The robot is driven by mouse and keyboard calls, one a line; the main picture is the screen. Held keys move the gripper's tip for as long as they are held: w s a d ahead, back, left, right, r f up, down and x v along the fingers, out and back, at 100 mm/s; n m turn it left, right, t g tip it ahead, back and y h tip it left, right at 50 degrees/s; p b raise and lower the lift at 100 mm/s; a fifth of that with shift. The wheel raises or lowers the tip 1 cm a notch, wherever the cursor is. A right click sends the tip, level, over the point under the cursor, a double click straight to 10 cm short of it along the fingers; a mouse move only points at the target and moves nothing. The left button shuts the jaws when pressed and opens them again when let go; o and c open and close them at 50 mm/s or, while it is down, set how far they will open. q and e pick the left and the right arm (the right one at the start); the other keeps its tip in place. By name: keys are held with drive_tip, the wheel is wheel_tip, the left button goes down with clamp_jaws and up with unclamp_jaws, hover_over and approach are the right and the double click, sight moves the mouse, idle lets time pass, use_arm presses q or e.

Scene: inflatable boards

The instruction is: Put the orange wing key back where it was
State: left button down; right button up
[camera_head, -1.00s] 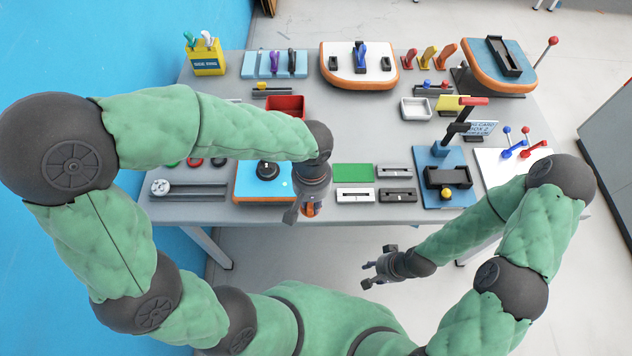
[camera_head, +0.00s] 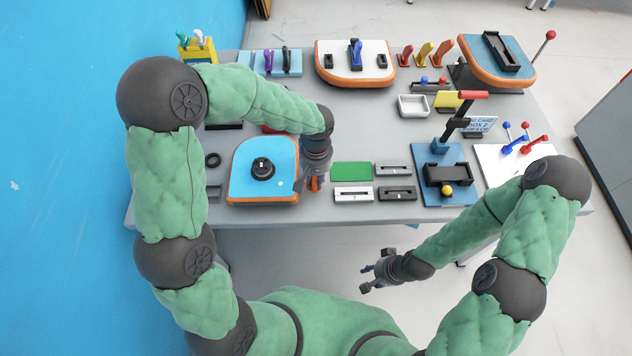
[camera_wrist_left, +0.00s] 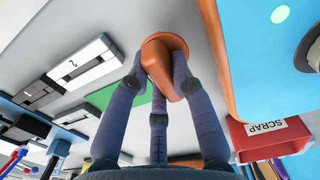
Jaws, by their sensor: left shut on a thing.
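My left gripper (camera_head: 315,179) is shut on an orange wing-shaped key (camera_wrist_left: 158,62), whose round flange shows beyond the fingertips in the left wrist view. In the head view, a bit of orange (camera_head: 314,184) shows at the fingertips, just right of the blue board with an orange rim (camera_head: 240,185). I cannot tell whether the key touches the grey table. Red (camera_head: 405,56), yellow (camera_head: 424,53) and orange (camera_head: 444,51) upright pieces stand in a row at the back. My right gripper (camera_head: 372,275) is open and empty in front of the table.
A green panel (camera_head: 351,171) and slotted blocks (camera_head: 353,194) lie right of the left gripper. A red SCRAP bin (camera_wrist_left: 270,138) is near it in the left wrist view, mostly hidden by my arm in the head view. A blue fixture (camera_head: 455,196) stands further right.

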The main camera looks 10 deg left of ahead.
use_arm(q)
drive_tip(key=shift+f, duration=1.1)
drive_tip(key=shift+f+b, duration=0.15)
drive_tip(key=shift+b, duration=0.2)
drive_tip(key=c, duration=1.1)
unclamp_jaws()
drive_tip(key=shift+r, duration=0.25)
wheel_tip(320, 180, up, 12)
drive_tip(key=p, duration=0.3)
drive_tip(key=shift+p, duration=0.3)
drive_tip(key=shift+f, duration=0.1)
